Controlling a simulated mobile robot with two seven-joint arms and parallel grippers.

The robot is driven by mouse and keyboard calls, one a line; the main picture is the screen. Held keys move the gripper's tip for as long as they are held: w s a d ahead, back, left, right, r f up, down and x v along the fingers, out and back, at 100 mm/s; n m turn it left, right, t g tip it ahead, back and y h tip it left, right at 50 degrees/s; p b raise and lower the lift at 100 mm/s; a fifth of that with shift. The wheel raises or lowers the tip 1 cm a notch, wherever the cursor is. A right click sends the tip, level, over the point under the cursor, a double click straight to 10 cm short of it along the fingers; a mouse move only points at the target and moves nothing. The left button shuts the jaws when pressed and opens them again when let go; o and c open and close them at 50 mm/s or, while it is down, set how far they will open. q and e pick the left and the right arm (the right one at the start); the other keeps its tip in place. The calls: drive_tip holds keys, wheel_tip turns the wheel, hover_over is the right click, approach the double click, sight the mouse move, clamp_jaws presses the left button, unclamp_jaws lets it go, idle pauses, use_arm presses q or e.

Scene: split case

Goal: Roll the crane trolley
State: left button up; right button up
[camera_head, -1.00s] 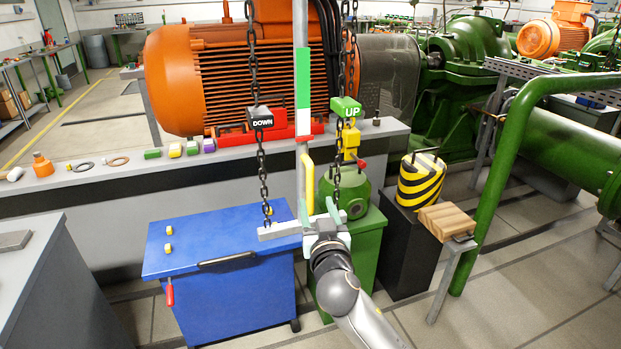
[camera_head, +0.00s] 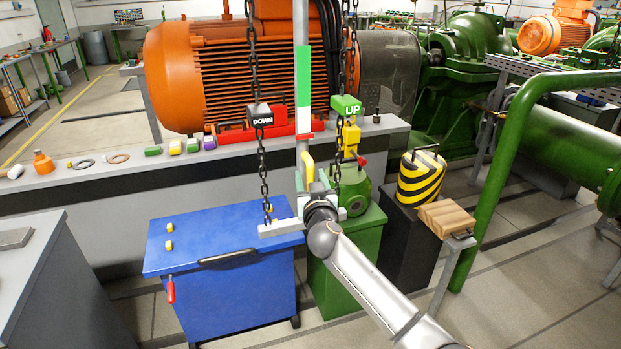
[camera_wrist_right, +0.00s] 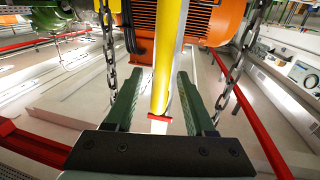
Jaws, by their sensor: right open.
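The crane trolley itself cannot be made out. A tall upright bar (camera_head: 303,78) with green, white and red bands hangs in front of the orange motor, with a yellow handle (camera_head: 308,168) at its lower end. A yellow bar, probably that handle, also shows in the right wrist view (camera_wrist_right: 168,60). My right gripper (camera_head: 312,188) is at the handle's lower part. In the wrist view its two open fingers (camera_wrist_right: 158,85) stand either side of the yellow bar, with gaps showing. The fingertips are mostly hidden in the head view. My left gripper is not in view.
Chains labelled DOWN (camera_head: 260,116) and UP (camera_head: 346,106) hang close on both sides. A blue cabinet (camera_head: 215,240) stands left; a striped weight (camera_head: 420,178) and wooden block (camera_head: 446,218) stand right.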

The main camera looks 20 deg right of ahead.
clamp_jaws()
idle(0.4)
idle(1.0)
